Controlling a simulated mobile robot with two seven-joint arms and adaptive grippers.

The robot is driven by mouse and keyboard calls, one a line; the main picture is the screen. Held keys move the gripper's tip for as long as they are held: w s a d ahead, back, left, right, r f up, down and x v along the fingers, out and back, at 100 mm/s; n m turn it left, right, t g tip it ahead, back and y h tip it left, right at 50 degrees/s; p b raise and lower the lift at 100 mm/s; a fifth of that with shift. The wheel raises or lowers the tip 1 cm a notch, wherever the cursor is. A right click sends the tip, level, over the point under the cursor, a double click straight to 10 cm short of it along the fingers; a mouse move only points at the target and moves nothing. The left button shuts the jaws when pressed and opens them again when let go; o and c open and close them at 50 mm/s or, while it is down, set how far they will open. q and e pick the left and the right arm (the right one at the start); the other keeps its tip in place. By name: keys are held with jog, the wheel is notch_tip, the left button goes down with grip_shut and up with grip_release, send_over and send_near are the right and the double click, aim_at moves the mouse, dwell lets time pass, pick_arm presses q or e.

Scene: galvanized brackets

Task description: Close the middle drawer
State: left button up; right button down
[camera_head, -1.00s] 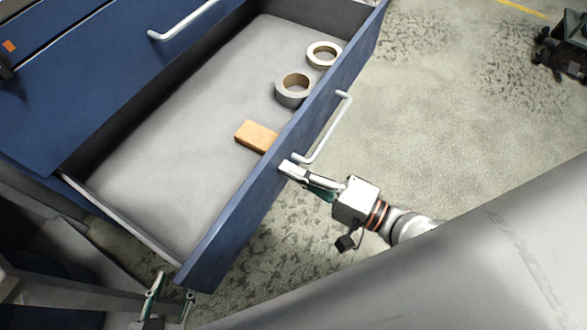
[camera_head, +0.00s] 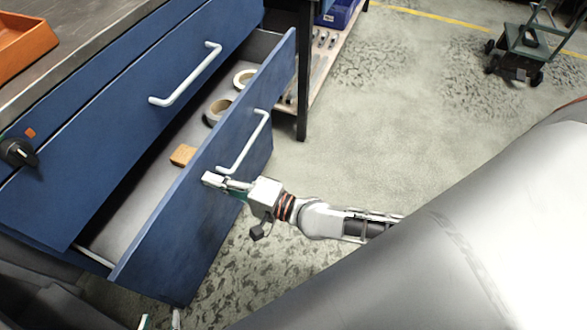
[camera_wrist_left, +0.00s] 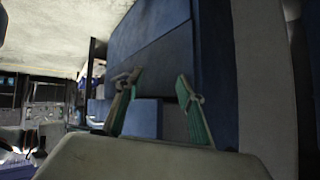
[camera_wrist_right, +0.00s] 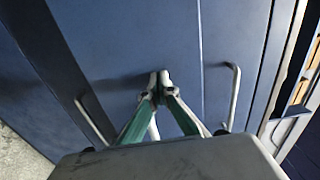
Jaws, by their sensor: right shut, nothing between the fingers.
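The open drawer has a blue front (camera_head: 185,238) and a white bar handle (camera_head: 252,143). It stands partly out of the blue cabinet, below a shut drawer (camera_head: 120,130). My right gripper (camera_head: 208,179) is at the outer face of the open drawer's front, just beyond the handle's near end, and appears to touch it. In the right wrist view its fingertips (camera_wrist_right: 158,80) are together and empty against blue panels. My left gripper (camera_head: 160,321) is barely in the head view, at the bottom edge near the drawer's near corner. In the left wrist view its fingers (camera_wrist_left: 157,85) are apart and empty.
Inside the drawer lie a wood block (camera_head: 182,155), a grey tape roll (camera_head: 216,112) and a pale tape roll (camera_head: 243,79). An orange tray (camera_head: 25,45) is on the cabinet top. A dark-legged table (camera_head: 302,110) stands behind the drawer's far end.

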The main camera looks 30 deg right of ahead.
jog(key=x, duration=1)
jog(key=shift+a, duration=0.1)
pick_arm(q)
jog(key=shift+w+r+b, duration=0.15)
jog(key=shift+r+b, duration=0.15)
jog(key=shift+b, duration=0.05)
pick_arm(e)
jog(key=shift+x, duration=0.8)
jog(key=shift+r, duration=0.15)
